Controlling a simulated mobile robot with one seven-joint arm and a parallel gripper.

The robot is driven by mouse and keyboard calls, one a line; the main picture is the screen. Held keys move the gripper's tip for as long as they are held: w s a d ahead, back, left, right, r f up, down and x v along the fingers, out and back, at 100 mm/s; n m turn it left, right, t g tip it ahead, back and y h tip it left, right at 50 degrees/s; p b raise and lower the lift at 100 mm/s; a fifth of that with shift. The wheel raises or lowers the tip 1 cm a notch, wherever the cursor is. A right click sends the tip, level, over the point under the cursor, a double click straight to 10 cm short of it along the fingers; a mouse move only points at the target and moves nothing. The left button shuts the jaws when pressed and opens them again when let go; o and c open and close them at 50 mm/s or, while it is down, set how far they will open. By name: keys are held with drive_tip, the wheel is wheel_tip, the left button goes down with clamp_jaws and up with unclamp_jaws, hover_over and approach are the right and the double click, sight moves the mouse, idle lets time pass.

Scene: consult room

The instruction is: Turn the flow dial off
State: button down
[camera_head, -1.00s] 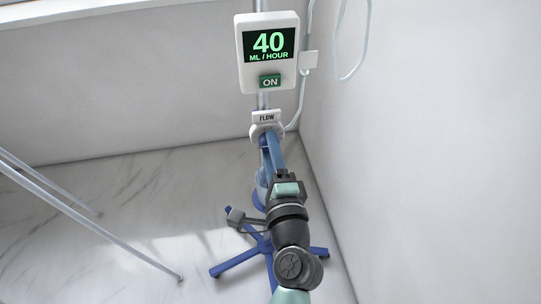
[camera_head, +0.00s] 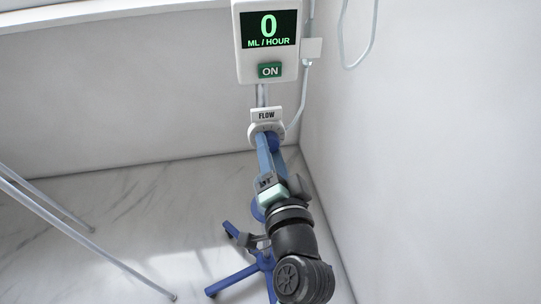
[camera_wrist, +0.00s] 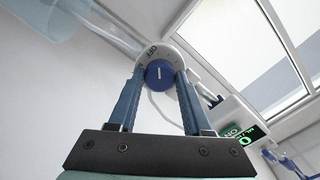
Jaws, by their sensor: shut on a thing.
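The flow dial is a round blue knob with a white line (camera_wrist: 158,73), set in a white round plate (camera_wrist: 172,53) with small dark markings. In the head view the plate (camera_head: 254,129) sits under a white FLOW label (camera_head: 266,115), and the knob is mostly hidden behind the fingers. My gripper (camera_wrist: 160,78) is shut on the knob, with one blue finger on each side. It also shows in the head view (camera_head: 269,142). The pump display (camera_head: 268,30) above reads 0 ML / HOUR, and a green button below it (camera_head: 270,70) reads ON.
The dial is on a pole with a blue legged base (camera_head: 232,280) on the marble floor. A white wall (camera_head: 430,150) stands close on the right. Clear tubing (camera_head: 301,105) hangs beside the pump. Thin metal legs (camera_head: 85,225) stand at the left.

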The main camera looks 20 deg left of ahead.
drive_tip(key=shift+n, duration=0.3)
drive_tip(key=shift+c, duration=1.7)
unclamp_jaws()
drive_tip(key=v, duration=1.3)
